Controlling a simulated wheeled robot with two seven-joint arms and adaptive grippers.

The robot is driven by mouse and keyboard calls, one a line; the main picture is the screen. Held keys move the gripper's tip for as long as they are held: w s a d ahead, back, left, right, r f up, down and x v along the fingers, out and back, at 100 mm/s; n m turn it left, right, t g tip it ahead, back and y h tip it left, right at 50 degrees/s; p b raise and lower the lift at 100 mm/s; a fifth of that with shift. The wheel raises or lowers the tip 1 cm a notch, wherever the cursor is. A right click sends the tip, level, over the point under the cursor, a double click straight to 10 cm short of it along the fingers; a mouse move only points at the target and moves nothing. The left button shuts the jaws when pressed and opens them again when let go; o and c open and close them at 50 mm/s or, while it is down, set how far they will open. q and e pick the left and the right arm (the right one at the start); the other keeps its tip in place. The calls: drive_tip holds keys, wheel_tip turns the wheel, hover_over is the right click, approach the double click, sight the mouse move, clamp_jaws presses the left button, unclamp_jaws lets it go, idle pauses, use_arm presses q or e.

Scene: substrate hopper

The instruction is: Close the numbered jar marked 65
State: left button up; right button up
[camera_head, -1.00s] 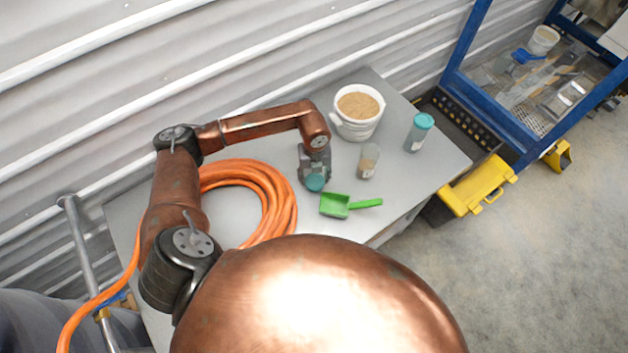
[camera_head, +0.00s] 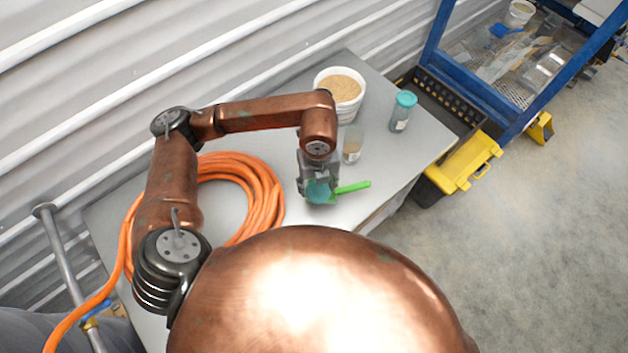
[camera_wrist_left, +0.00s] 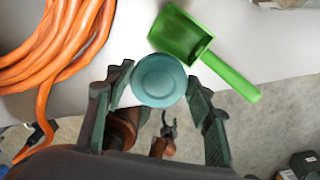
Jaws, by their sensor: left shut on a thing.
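My left gripper (camera_head: 316,182) is shut on a round teal lid (camera_head: 318,192), held above the grey table. In the left wrist view the lid (camera_wrist_left: 159,80) sits between the two dark fingers. An open clear jar (camera_head: 352,150) with brownish contents stands upright beyond the gripper, a little to its right. A second jar (camera_head: 401,119) with a teal lid on stands farther right. I cannot read a number on either jar. A small dark claw shape, apparently my right gripper (camera_wrist_left: 168,125), shows below the lid in the wrist view, too small to judge.
A green scoop (camera_head: 352,187) lies on the table (camera_head: 390,165), partly hidden by the gripper and lid. A white tub (camera_head: 352,104) of tan grains stands behind the open jar. An orange hose coil (camera_head: 265,190) lies left. A yellow-lidded box (camera_head: 465,162) stands beyond the right edge.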

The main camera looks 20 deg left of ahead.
idle(0.3)
use_arm(q)
drive_tip(key=m, duration=0.3)
drive_tip(key=w+a+m, duration=0.1)
drive_tip(key=shift+m, duration=0.3)
drive_tip(key=w+a+r+n+b, duration=0.1)
drive_tip(key=w+a+n+b, duration=0.1)
drive_tip(key=n, duration=1.5)
drive_tip(key=w+a+r+n+b, duration=0.2)
drive_tip(key=w+a+n, duration=0.3)
drive_tip(key=n, duration=1.2)
drive_tip(key=shift+w, duration=0.55)
